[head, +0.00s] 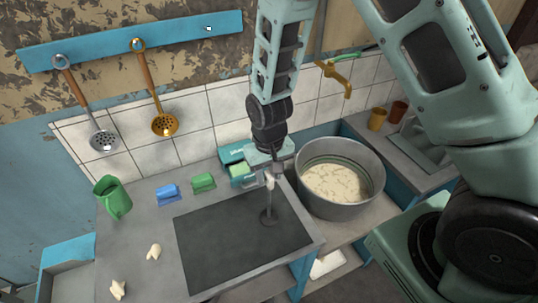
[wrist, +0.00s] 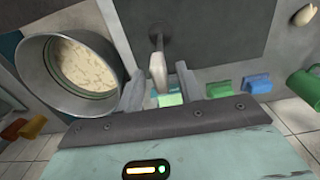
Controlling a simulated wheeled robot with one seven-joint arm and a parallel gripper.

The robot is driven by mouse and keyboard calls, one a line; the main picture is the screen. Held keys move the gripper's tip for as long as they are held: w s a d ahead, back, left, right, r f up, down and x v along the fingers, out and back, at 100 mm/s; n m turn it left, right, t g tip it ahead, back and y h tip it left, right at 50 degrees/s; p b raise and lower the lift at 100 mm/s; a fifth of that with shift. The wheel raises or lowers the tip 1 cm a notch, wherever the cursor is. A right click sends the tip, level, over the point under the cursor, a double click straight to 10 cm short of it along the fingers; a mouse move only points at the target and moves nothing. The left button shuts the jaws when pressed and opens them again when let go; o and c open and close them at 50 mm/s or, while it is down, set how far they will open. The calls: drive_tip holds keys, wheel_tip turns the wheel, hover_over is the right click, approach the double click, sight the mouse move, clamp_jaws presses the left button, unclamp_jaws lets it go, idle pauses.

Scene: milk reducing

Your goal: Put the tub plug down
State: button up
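The tub plug (head: 269,206) has a dark disc base, a thin stem and a pale handle. It stands upright on the dark mat (head: 215,250), near the mat's right side, and appears to rest on it. In the wrist view the plug's pale handle (wrist: 158,72) lies between the fingers of my gripper (wrist: 162,78), with visible gaps on both sides. My gripper in the head view (head: 270,172) is just above the plug, pointing down. Its fingers are open, and the handle's top is partly hidden by them.
A large metal tub (head: 340,205) with pale, lumpy contents stands close to the right. Pale pieces (head: 154,251) lie left of the mat. The mat's middle is clear.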

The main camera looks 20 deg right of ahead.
wheel_tip(320, 180, up, 9)
drive_tip(key=shift+r+b, duration=0.1)
drive_tip(key=shift+b, duration=0.95)
drive_tip(key=shift+s+a+r, duration=0.15)
drive_tip(key=shift+r, duration=0.1)
drive_tip(key=s+a+r+n, duration=0.3)
drive_tip(key=s+r+n, duration=0.1)
drive_tip(key=s, duration=0.6)
drive_tip(key=s+a+r+n, duration=0.3)
drive_tip(key=s+r, duration=0.1)
drive_tip(key=s, duration=0.6)
drive_tip(key=shift+n+y, duration=0.3)
drive_tip(key=shift+n, duration=0.1)
wheel_tip(320, 180, down, 6)
drive_tip(key=b, duration=0.6)
drive_tip(key=shift+f, duration=0.2)
drive_tip(key=shift+w, duration=0.1)
